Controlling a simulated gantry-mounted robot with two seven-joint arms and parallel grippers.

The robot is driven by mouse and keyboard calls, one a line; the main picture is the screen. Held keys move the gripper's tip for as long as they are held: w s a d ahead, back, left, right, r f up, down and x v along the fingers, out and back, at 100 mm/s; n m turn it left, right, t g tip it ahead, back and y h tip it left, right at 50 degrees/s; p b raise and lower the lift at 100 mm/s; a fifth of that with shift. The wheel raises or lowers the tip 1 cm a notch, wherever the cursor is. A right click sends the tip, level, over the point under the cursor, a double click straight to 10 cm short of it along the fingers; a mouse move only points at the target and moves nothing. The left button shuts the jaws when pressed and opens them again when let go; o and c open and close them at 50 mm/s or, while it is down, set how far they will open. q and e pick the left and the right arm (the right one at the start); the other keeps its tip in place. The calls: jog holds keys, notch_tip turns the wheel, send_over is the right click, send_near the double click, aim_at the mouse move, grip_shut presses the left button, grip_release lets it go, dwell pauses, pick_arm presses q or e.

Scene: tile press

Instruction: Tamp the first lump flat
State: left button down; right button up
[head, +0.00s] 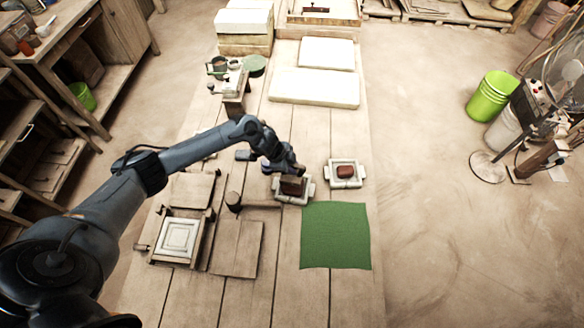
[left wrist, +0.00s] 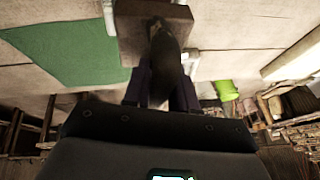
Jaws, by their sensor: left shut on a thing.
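My left gripper (head: 296,171) is shut on a brown wooden tamper (head: 292,186). The tamper's block is over the left white mould (head: 305,200) and appears to sit within its rim. I cannot tell how firmly it presses, and any lump under it is hidden. In the left wrist view, the tamper block (left wrist: 128,30) shows beyond the fingers (left wrist: 162,85), with its dark handle between them. A second white mould (head: 346,183) stands to the right, holding a reddish-brown lump (head: 346,171). My right gripper is not in view.
A green mat (head: 335,236) lies in front of the moulds. A wooden mallet (head: 252,204) lies to their left, near a wooden frame with a white tile (head: 178,238) and a flat board (head: 237,249). White slabs (head: 315,88) lie farther back. The table's right edge is clear.

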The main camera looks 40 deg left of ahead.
aim_at(292, 177)
pick_arm(q)
notch_tip(292, 177, down, 8)
jog(key=b, duration=0.5)
jog(key=shift+r+b, duration=0.25)
jog(key=shift+b, duration=0.05)
jog(key=shift+r+p, duration=0.3)
jog(key=shift+r, duration=0.2)
notch_tip(292, 177, up, 6)
jog(key=p, duration=0.6)
jog(key=shift+r+p, duration=0.15)
jog(key=shift+p, duration=0.25)
